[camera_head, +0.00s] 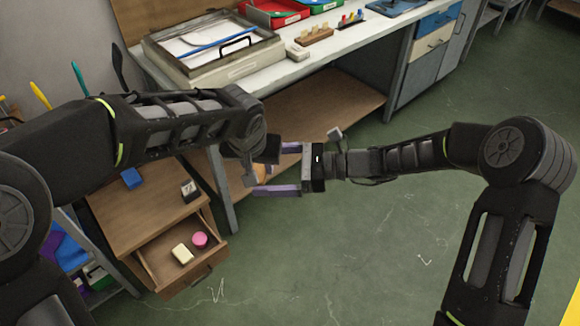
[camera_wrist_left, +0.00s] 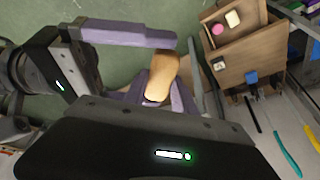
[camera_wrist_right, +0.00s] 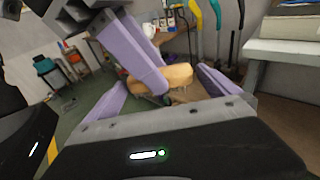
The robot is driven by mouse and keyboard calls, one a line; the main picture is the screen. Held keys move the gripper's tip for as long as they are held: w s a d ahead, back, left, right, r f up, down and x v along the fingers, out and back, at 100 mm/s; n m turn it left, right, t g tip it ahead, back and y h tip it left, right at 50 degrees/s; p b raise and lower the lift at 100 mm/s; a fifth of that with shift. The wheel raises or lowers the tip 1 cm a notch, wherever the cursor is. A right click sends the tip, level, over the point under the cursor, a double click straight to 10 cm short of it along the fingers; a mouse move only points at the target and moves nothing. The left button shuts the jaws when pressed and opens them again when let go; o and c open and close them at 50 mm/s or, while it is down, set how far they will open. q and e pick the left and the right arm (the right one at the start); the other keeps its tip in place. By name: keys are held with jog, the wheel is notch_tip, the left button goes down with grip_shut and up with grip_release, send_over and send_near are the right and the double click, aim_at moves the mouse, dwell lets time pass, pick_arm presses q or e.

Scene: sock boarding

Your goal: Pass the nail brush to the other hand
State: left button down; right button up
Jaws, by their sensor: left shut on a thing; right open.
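The nail brush (camera_wrist_left: 163,73), a tan rounded block, is held in my left gripper (camera_wrist_left: 158,88), which is shut on it. It also shows in the right wrist view (camera_wrist_right: 165,76), partly covered by a purple finger of my left gripper. In the head view the left gripper's jaws are largely hidden behind its own wrist. My right gripper (camera_head: 281,169) is open, its two purple fingers pointing left toward the left gripper. In the right wrist view the brush appears between or just beyond the open right fingers; I cannot tell whether it touches them.
Below the grippers is a wooden cabinet (camera_head: 145,212) with an open drawer (camera_head: 157,266) holding a pink round item (camera_head: 200,239) and a cream block (camera_head: 182,254). A workbench (camera_head: 350,47) with trays stands behind. Green floor (camera_head: 330,260) is clear at front right.

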jog(key=shift+x, duration=1)
jog(key=c, duration=1.2)
pick_arm(q)
jog(key=c, duration=0.9)
grip_release()
jog(key=shift+c, duration=0.2)
jog(key=v, duration=1.2)
jog(key=shift+a+f, duration=0.1)
